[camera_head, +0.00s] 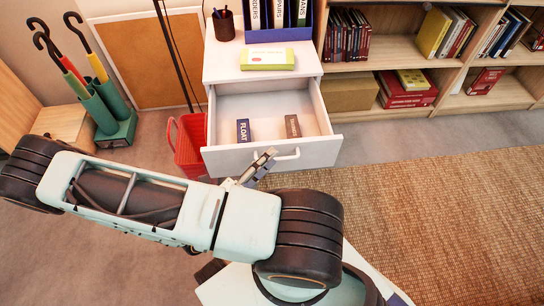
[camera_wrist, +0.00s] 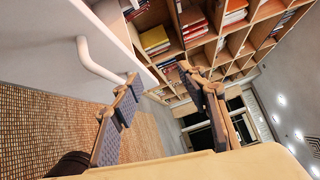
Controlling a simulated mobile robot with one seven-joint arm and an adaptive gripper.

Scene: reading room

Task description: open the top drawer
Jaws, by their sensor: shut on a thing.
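The top drawer (camera_head: 222,160) of the white cabinet (camera_head: 215,62) is pulled well out in the head view. Its open inside shows a dark blue box (camera_head: 243,131) and a brown box (camera_head: 292,126). The white bar handle (camera_head: 290,156) is on the drawer's front; it also shows in the wrist view (camera_wrist: 95,60). My gripper (camera_head: 264,165) is at the left part of the handle, shut on it. In the wrist view the fingers stand apart and the handle's near end meets the left finger; the contact itself is mostly hidden.
A green and white box (camera_head: 267,59), a pen cup (camera_head: 224,25) and a blue file holder (camera_head: 279,34) stand on the cabinet. A red basket (camera_head: 189,142) is close at the drawer's left. Bookshelves (camera_head: 454,71) line the back right. The woven rug (camera_head: 440,200) is clear.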

